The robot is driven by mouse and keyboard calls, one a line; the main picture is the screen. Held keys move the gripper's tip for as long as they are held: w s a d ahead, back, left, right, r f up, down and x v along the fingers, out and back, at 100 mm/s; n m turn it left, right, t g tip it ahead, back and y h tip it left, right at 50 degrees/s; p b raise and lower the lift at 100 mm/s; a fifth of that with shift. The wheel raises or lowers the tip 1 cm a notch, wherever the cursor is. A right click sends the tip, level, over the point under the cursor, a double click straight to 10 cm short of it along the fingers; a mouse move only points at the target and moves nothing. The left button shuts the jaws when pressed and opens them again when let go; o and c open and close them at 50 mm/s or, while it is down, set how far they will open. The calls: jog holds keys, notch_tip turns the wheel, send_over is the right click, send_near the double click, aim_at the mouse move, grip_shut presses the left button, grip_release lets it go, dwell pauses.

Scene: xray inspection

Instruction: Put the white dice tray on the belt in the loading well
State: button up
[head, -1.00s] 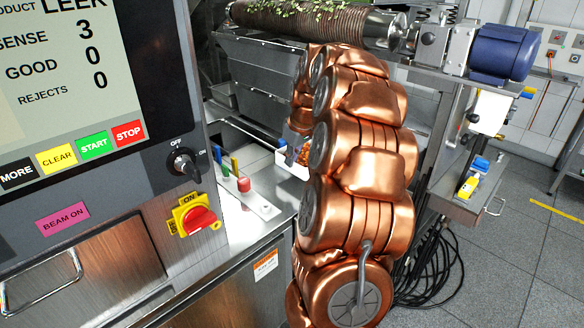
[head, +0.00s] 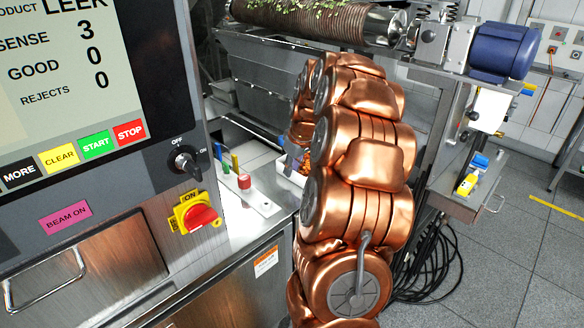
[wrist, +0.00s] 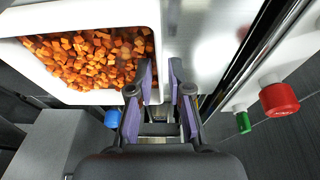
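The white dice tray (wrist: 90,12), full of orange cubes, fills the upper left of the wrist view. In the head view a white piece of the tray (head: 289,173) shows behind my copper arm, with the rest hidden. My gripper (wrist: 161,75) is open at the tray's right wall. Its left finger is over the tray's inside and its right finger is outside, with the wall between them. A gap shows beside the wall, so the fingers do not look closed on it. The loading well and its belt cannot be clearly made out.
A steel ledge with a red button (head: 244,182) and coloured posts lies left of the tray. A red knob (wrist: 279,99) and a green one (wrist: 243,122) show right of the gripper. The control cabinet (head: 60,210) stands at left, and a ribbed roller (head: 310,20) crosses above.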

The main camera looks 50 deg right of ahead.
jog(key=shift+o, duration=0.8)
